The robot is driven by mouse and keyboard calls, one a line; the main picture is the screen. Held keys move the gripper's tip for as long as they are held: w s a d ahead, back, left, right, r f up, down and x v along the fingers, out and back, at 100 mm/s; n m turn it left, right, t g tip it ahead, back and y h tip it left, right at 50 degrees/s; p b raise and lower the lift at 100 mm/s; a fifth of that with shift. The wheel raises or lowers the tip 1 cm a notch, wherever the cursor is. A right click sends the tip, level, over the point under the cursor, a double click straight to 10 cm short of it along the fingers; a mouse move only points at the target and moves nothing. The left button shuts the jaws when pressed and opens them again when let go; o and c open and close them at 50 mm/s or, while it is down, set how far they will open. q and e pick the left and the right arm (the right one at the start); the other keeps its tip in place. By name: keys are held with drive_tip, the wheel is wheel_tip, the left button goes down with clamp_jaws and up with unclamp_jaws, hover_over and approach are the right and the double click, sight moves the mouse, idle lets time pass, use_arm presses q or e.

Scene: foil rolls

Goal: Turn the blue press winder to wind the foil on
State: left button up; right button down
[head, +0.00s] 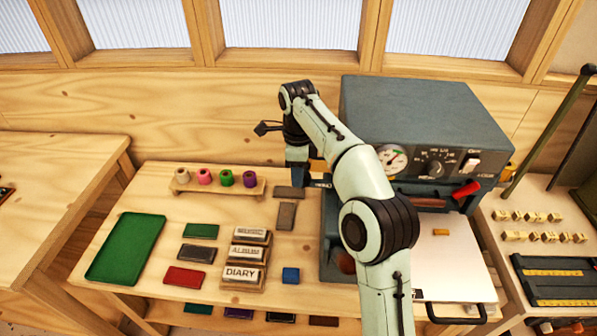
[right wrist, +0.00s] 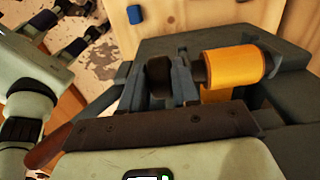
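The blue-grey press (head: 415,110) stands on the bench with a dial, a knob and a switch on its front. My right arm reaches across it, and my right gripper (head: 297,178) is low at its left side. In the right wrist view, the fingers of the right gripper (right wrist: 158,90) stand on both sides of the dark round winder knob (right wrist: 158,72) and appear closed on it. A yellow-gold foil roll (right wrist: 232,72) sits on the shaft beside the knob. The arm hides the winder and this roll in the head view. My left gripper is not in view.
A wooden rack (head: 220,188) with several coloured foil rolls stands left of the gripper. A green tray (head: 125,248), coloured books, title blocks (head: 242,275) and a small blue block (head: 290,275) lie on the bench. A red-handled lever (head: 466,190) is at the press's right.

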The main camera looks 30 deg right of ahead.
drive_tip(key=shift+s+d+t+y, duration=0.2)
drive_tip(key=shift+d+t+y, duration=0.15)
drive_tip(key=shift+y, duration=0.35)
drive_tip(key=shift+s+d+t+y+b, duration=0.1)
drive_tip(key=shift+t+y+b, duration=0.3)
drive_tip(key=shift+t+y, duration=0.55)
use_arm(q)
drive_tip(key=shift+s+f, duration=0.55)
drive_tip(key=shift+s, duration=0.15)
use_arm(e)
drive_tip(key=c, duration=0.9)
unclamp_jaws()
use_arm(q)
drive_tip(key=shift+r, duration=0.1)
use_arm(e)
drive_tip(key=shift+r, duration=0.15)
